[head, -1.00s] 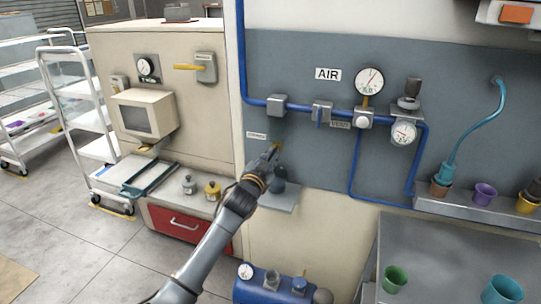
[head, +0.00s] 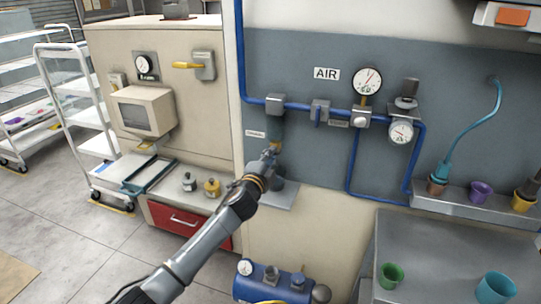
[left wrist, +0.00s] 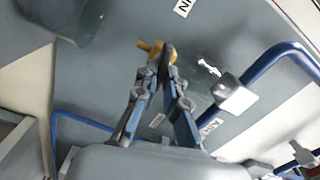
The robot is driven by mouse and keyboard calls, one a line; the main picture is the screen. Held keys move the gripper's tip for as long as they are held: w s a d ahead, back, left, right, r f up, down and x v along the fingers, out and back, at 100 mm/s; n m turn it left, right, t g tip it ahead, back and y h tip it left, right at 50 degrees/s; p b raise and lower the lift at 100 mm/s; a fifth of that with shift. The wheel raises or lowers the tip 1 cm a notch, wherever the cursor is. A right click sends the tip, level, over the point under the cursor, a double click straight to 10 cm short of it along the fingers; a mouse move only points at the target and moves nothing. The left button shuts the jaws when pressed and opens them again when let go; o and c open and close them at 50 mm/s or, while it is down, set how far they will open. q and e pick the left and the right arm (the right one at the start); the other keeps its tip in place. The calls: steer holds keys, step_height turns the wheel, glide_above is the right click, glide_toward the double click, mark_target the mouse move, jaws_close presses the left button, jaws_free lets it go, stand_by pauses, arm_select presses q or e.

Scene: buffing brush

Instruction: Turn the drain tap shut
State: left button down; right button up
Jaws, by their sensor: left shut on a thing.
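The drain tap, a small yellow handle (left wrist: 150,47), shows at the fingertips in the left wrist view. In the head view only a bit of yellow (head: 276,146) shows at the wall panel, below the left end of the blue pipe. My left gripper (head: 269,154) reaches it from below left. In the left wrist view its fingers (left wrist: 166,55) come together at the tips on the yellow handle. The fingers hide part of the tap, so its exact turn is hard to tell. My right gripper is not in view.
A grey-blue cylinder (head: 277,128) hangs just above the tap, and a small grey shelf (head: 284,197) juts out below. The blue pipe (head: 300,106) with gauges runs right. A blue tank (head: 268,284) stands below. Open floor lies left.

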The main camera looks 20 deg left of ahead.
arm_select(q)
steer(key=shift+f+m, duration=0.1)
steer(key=shift+m, duration=1)
steer(key=c, duration=1.4)
jaws_free()
steer(key=s, duration=1.2)
steer(key=shift+a, duration=0.2)
steer(key=shift+f, duration=0.1)
